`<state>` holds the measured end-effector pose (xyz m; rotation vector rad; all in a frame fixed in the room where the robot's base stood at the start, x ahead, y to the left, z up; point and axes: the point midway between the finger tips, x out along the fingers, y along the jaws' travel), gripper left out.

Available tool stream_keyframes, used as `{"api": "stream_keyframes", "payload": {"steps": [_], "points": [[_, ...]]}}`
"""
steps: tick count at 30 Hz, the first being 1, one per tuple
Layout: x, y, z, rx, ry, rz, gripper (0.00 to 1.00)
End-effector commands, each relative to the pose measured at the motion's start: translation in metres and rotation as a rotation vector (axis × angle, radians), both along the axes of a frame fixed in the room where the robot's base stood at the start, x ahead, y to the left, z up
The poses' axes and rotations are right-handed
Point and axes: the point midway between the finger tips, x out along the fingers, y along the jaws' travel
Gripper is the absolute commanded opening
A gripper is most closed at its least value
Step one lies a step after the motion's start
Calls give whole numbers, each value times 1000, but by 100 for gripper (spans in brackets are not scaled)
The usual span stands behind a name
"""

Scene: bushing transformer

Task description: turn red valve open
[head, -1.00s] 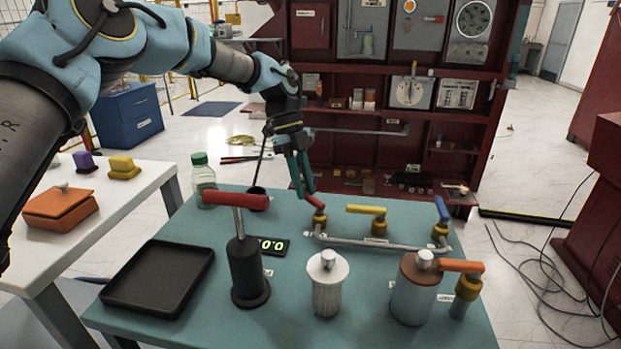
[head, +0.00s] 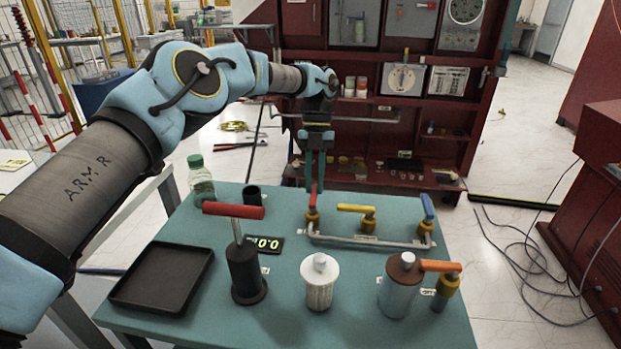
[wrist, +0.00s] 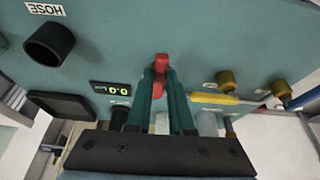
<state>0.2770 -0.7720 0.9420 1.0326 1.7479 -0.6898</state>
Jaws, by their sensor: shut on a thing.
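The red valve is a small red handle (head: 313,201) on a brass body at the left end of the grey pipe. In the head view the handle points away towards the back of the table. My gripper (head: 316,183) comes down over it from behind, with its green fingers shut on the handle. In the wrist view the red handle (wrist: 161,66) shows between the fingertips (wrist: 160,82). The valve's brass body is hidden there by the fingers.
A yellow valve (head: 357,209) and a blue valve (head: 428,208) stand to the right on the same pipe. A red-handled pump (head: 246,270), a 0.0 display (head: 268,244), a black tray (head: 165,277), a bottle (head: 201,180) and an orange valve (head: 440,267) share the table.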

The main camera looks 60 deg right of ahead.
Motion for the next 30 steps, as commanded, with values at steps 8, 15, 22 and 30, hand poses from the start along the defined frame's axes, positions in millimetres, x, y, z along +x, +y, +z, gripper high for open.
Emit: {"api": "stream_keyframes", "payload": {"steps": [8,15,22,30], "points": [[-3,-2,1,0,-1,-61,0],[-3,-2,0,0,0,-68,0],[-4,-2,0,0,0,-68,24],[-3,-2,0,0,1,-67,50]]}}
